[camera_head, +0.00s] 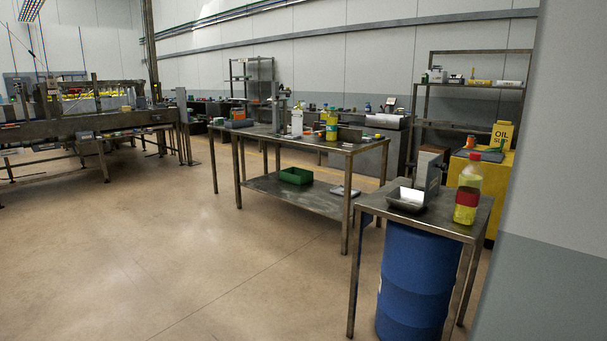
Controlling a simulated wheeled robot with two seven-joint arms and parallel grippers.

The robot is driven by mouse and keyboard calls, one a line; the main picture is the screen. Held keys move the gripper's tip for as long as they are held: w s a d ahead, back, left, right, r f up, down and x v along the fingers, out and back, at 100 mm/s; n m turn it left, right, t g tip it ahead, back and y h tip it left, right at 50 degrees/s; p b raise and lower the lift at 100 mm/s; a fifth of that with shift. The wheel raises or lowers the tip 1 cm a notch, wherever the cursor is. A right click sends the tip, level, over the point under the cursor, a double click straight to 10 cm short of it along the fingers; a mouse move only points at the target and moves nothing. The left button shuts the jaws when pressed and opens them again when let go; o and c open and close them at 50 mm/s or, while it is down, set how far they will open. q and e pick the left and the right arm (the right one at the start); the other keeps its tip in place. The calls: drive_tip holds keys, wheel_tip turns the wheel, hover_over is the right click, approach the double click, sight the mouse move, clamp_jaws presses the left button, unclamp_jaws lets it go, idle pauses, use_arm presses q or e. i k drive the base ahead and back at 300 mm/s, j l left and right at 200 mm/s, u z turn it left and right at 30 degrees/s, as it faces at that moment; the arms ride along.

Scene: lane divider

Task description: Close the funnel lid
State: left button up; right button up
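A grey metal piece that looks like the funnel (407,199), a shallow open pan, sits on the small metal table (375,207) at the right. An upright grey panel (433,174) stands at its back right edge and looks like its lid, raised. I cannot tell how the two are joined. A blue drum (412,280) stands below the table. Neither of my grippers is in view.
A bottle with yellow liquid and a red cap (467,188) stands right of the panel. A longer workbench (300,141) with bottles and a green bin (296,176) stands behind. A wall (555,200) closes the right side. The floor (150,240) at left is clear.

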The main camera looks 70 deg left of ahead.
sight(435, 166)
drive_tip(key=u, duration=1.5)
drive_tip(key=i+j, duration=0.15)
drive_tip(key=j, duration=0.25)
drive_tip(key=i+j, duration=0.1)
drive_tip(key=j, duration=0.35)
drive_tip(key=i+j, duration=1.05)
